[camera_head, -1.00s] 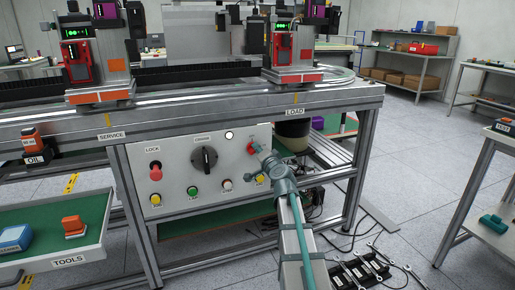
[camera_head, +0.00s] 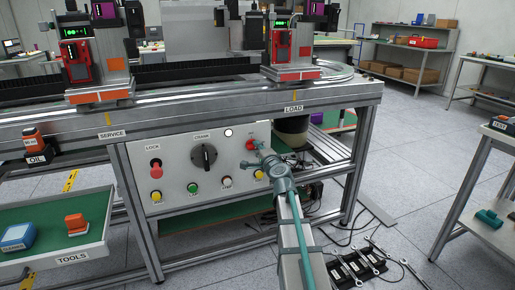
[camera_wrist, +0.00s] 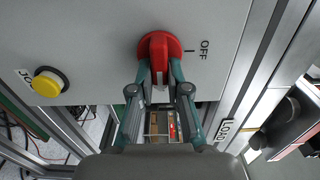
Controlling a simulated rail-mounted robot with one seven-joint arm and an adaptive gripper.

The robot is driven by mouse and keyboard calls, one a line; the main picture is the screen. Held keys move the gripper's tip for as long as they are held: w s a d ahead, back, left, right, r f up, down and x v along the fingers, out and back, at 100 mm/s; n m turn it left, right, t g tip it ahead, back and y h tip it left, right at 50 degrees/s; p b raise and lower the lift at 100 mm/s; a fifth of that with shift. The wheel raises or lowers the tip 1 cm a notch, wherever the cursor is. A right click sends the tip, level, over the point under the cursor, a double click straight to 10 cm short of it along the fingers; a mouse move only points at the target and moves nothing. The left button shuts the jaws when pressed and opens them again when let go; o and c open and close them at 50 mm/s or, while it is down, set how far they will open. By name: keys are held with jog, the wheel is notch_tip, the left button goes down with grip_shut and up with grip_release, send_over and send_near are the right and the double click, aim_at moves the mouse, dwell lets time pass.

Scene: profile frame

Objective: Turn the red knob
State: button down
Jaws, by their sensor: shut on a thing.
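The red knob (camera_wrist: 161,50) is on the right part of the grey control panel (camera_wrist: 90,25), beside an OFF label and a short black mark. It also shows small in the head view (camera_head: 250,144), at the panel's upper right. My gripper (camera_wrist: 160,75) is shut on the knob's raised grip, one teal finger on each side. In the head view my gripper (camera_head: 257,149) reaches the knob from the lower right. The fingertips and part of the knob's lower side are hard to see behind the fingers.
A yellow button (camera_wrist: 48,83) sits left of the knob. In the head view the panel also carries a black CRANK selector (camera_head: 204,157), a red LOCK button (camera_head: 155,168) and a green button (camera_head: 193,188). Metal frame posts (camera_head: 358,160) stand to the right. Wrenches (camera_head: 357,267) lie below on the floor.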

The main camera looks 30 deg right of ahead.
dwell(0.3)
jog(key=c, duration=1.1)
grip_release()
jog(key=shift+c, duration=0.2)
jog(key=s+a, duration=0.1)
jog(key=s, duration=1.1)
